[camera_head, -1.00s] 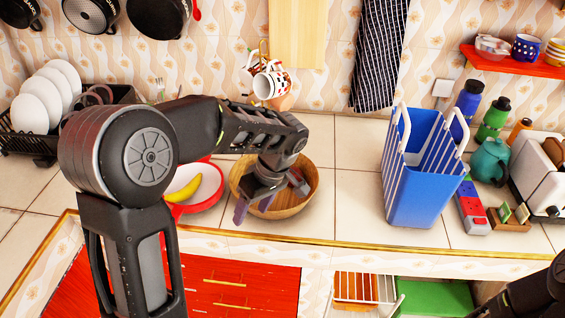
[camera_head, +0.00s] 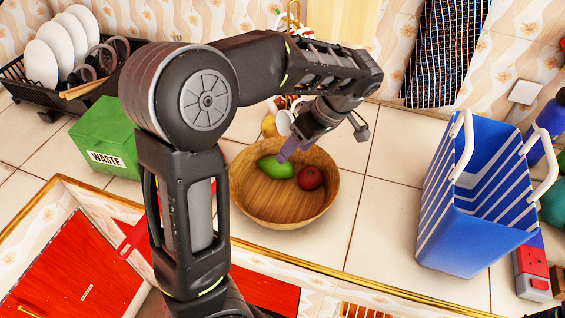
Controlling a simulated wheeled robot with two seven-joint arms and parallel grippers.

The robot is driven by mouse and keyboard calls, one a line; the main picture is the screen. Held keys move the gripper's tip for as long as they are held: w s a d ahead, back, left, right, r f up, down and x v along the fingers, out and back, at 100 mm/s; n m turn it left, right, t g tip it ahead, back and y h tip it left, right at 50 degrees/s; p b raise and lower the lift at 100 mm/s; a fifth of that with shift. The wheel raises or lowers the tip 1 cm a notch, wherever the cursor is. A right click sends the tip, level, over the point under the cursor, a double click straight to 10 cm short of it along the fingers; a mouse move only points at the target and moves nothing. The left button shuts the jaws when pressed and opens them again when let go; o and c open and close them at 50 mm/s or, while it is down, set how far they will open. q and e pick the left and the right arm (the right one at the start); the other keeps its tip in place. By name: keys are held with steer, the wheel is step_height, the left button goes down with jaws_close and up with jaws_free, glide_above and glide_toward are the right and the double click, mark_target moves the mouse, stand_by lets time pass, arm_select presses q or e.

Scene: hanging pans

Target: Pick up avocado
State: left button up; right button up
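A green avocado (camera_head: 276,167) lies in a wooden bowl (camera_head: 285,212) on the tiled counter, beside a red apple (camera_head: 310,178). My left gripper (camera_head: 324,140) is above the bowl's back rim, its two fingers spread apart with nothing visible between them. One purple-tipped finger is close to the avocado in the picture; I cannot tell whether it touches. The other finger is off to the right, beyond the rim.
A blue striped basket (camera_head: 470,215) with white handles stands to the right. A green waste box (camera_head: 105,140) and a dish rack (camera_head: 45,92) with plates stand left. Counter between bowl and basket is clear.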

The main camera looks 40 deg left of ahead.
mark_target(290, 166)
arm_select(q)
steer(key=shift+x, duration=1.35)
steer(key=shift+f, duration=0.1)
steer(key=shift+a+f+p, duration=0.2)
steer(key=shift+f+p, duration=0.05)
steer(key=shift+p, duration=0.15)
steer(key=p+x, duration=0.1)
steer(key=x, duration=0.2)
steer(key=shift+s+a+f, duration=0.1)
steer(key=shift+a+f, duration=0.2)
steer(key=shift+f, duration=0.3)
steer(key=shift+c, duration=0.4)
steer(key=c, duration=1.1)
